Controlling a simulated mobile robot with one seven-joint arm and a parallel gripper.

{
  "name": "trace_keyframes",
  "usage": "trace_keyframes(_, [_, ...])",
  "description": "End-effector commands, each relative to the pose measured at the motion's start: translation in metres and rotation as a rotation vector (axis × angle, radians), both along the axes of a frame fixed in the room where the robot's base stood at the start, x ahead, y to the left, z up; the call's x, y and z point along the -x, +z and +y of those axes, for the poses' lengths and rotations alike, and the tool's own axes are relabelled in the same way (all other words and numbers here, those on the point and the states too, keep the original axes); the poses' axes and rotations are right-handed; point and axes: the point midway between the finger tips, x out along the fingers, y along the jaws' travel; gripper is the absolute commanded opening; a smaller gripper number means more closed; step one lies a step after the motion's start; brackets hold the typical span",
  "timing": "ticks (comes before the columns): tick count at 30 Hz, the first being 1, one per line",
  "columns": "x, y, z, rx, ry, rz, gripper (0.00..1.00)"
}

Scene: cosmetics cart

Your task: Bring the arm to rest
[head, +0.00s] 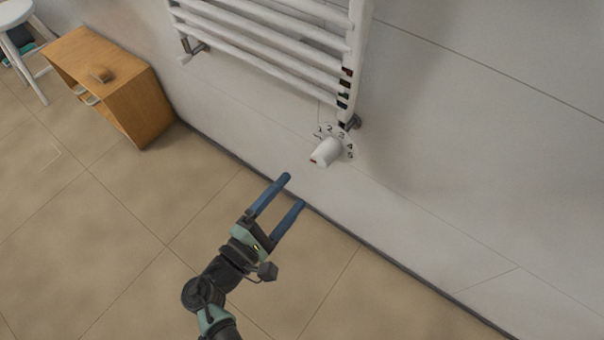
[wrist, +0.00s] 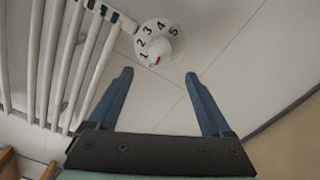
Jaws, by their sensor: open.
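My gripper (head: 294,190) is open and empty, with its two blue fingers apart. In the head view it is held out over the tiled floor, below and left of a white radiator knob (head: 326,152). In the wrist view my gripper (wrist: 160,76) shows both fingers spread, with nothing between them but the wall behind. The numbered knob (wrist: 158,44) shows beyond the fingertips there, with a small red mark near 1. The fingers look apart from the knob.
A white towel radiator (head: 275,40) hangs on the white wall (head: 470,130). A wooden cabinet (head: 150,108) stands against the wall at upper left, near a white stool (head: 15,14). The beige tiled floor (head: 110,235) left of my arm is clear.

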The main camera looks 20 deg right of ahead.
Motion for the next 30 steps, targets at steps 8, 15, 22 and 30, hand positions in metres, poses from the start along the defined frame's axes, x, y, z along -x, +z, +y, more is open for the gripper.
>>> trace_keyframes(8, [0.008,0.000,0.010,-0.001,0.000,0.001,0.84])
trace_keyframes(15, [0.008,0.000,0.009,0.000,0.000,0.000,0.84])
trace_keyframes(22, [0.007,0.000,0.009,-0.001,0.000,0.000,0.84])
trace_keyframes(30, [-0.054,0.062,0.007,-0.408,0.026,-0.238,0.84])
